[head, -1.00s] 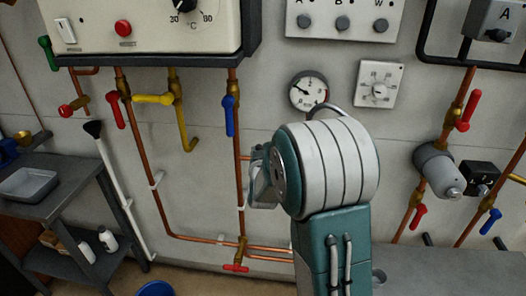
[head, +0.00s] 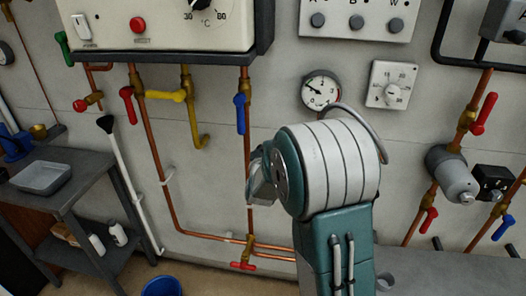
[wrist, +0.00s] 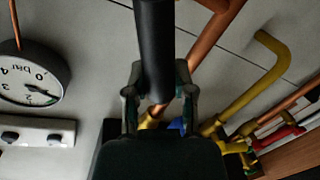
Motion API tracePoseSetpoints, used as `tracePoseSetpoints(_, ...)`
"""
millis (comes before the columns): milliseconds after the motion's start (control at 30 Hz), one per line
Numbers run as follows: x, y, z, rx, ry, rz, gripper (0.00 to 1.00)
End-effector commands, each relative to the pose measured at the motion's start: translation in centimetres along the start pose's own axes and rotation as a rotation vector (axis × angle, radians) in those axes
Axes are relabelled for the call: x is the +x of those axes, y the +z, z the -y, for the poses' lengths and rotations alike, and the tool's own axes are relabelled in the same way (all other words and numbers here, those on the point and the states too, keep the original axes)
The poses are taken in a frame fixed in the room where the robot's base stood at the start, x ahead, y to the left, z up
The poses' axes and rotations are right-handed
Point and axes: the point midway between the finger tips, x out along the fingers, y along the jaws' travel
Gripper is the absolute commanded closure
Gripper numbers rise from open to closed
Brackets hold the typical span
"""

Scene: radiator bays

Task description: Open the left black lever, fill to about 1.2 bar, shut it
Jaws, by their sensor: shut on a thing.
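In the wrist view, a black cylindrical handle (wrist: 155,40) runs down from the top edge between the two fingers of my gripper (wrist: 160,95). The fingers are shut on it. I take it for the left black lever; in the head view my arm hides it. The pressure gauge (head: 321,90) is on the wall above my arm. It also shows, turned, at the left of the wrist view (wrist: 30,77). Its needle looks close to the 1 mark, but I cannot read an exact value.
Blue (head: 241,113), yellow (head: 166,95) and red (head: 127,104) levers sit on pipes left of my arm. A grey pump (head: 451,175) is at the right. A dark side table (head: 88,178) and blue bucket (head: 161,287) stand at lower left.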

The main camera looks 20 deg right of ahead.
Motion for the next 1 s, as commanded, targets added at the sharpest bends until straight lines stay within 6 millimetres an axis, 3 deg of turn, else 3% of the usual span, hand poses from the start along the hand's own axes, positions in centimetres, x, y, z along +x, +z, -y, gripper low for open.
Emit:
tracePoseSetpoints(67, 0.0, -0.2, 0.1, 0.000, -0.002, -0.005, 1.00)
tracePoseSetpoints(100, 0.0, -0.2, 0.1, 0.000, -0.002, -0.005, 0.54)
tracePoseSetpoints(167, 0.0, -0.2, 0.1, 0.001, -0.001, -0.005, 0.32)
tracePoseSetpoints(633, -0.7, -0.1, 0.0, 0.001, -0.001, -0.002, 0.32)
tracePoseSetpoints(1000, -7.9, -0.1, 0.3, 0.000, -0.003, -0.003, 0.32)
